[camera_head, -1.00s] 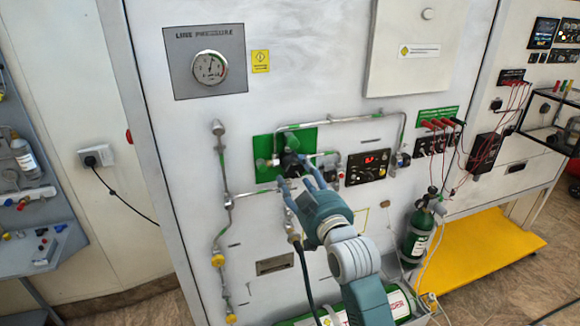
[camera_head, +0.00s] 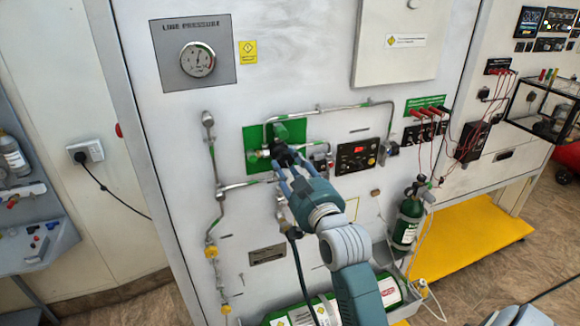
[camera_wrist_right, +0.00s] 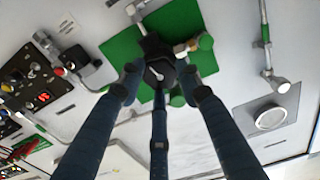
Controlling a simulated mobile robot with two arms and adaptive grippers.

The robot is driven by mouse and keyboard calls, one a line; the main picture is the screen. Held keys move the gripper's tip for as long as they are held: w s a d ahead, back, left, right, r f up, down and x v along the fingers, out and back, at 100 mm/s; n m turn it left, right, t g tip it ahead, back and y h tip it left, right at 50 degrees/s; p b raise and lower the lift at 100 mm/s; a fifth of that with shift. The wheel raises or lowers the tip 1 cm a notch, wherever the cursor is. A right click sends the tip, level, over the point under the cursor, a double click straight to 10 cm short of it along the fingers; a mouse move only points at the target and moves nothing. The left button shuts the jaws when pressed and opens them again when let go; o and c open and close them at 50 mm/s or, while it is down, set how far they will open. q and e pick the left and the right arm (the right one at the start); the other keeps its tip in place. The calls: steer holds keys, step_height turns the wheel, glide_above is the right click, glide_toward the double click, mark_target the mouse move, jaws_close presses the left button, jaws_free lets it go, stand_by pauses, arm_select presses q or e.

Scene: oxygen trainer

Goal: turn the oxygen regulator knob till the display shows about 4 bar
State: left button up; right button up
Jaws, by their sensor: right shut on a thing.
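The black regulator knob (camera_head: 281,151) sits in front of a green plate (camera_head: 252,160) on the white panel. In the right wrist view the black knob (camera_wrist_right: 160,69) is between the fingers. My right gripper (camera_head: 287,163) is shut on the knob, its fingers around it; it also fills the right wrist view (camera_wrist_right: 160,84). The display (camera_head: 371,161) right of the knob shows red digits, too small to read; it also shows in the right wrist view (camera_wrist_right: 44,98). My left gripper is not in view.
A line pressure gauge (camera_head: 197,59) is above left. Metal pipes (camera_head: 340,108) run around the knob. Red cables (camera_head: 447,132) hang at the right. The panel's lower middle holds a small slot plate (camera_head: 267,254).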

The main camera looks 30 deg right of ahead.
steer(key=o, duration=1.2)
steer(key=shift+w+f, duration=0.15)
steer(key=shift+f, duration=0.2)
steer(key=shift+c, duration=0.2)
steer(key=shift+w+d, duration=0.1)
steer(key=shift+w, duration=0.15)
steer(key=v, duration=0.7)
steer(key=shift+s, duration=0.25)
steer(key=shift+f, duration=0.1)
